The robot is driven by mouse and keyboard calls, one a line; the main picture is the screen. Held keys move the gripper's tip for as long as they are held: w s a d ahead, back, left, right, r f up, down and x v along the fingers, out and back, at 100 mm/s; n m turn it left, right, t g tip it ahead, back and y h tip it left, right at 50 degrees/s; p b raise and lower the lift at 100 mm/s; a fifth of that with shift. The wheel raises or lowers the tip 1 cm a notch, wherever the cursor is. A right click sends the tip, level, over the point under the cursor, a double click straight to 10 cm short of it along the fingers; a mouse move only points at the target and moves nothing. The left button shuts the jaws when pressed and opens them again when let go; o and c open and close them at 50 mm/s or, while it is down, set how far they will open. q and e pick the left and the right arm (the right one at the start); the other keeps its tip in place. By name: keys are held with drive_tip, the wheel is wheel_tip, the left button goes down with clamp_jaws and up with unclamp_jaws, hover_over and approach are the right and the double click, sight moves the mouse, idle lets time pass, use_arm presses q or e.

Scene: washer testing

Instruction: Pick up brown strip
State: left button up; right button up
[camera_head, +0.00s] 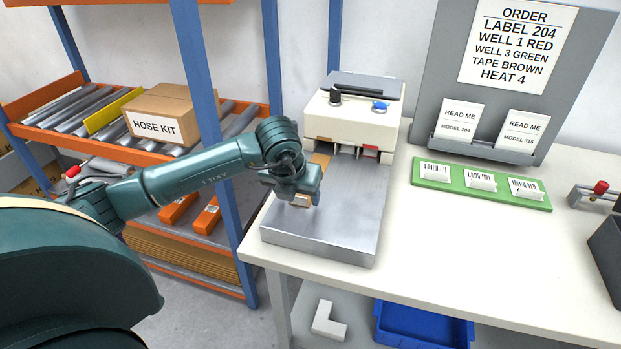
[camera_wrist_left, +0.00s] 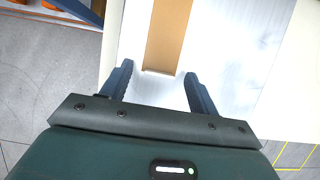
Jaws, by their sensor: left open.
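The brown strip (camera_head: 319,163) lies on the metal plate of the cream machine (camera_head: 352,122), running out from the machine's front. My left gripper (camera_head: 302,200) is over the plate's left part and hides the strip's middle in the head view. In the left wrist view the strip (camera_wrist_left: 167,35) runs lengthwise, its near end close to the gap between the open fingertips of my left gripper (camera_wrist_left: 158,70). The fingers look apart from the strip, one to each side of its line. The height above the strip is hard to tell. My right gripper is not in view.
The white table (camera_head: 440,252) is mostly clear right of the machine. A green board (camera_head: 455,184) holds barcode labels. A grey board with an order sheet (camera_head: 517,43) stands behind. A shelf with a blue post (camera_head: 226,190) and a hose kit box (camera_head: 158,124) stands left of the table.

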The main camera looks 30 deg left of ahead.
use_arm(q)
drive_tip(key=shift+w+f, duration=0.2)
drive_tip(key=shift+f, duration=0.25)
drive_tip(key=c, duration=0.9)
drive_tip(key=shift+o, duration=0.2)
drive_tip(key=shift+r, duration=0.1)
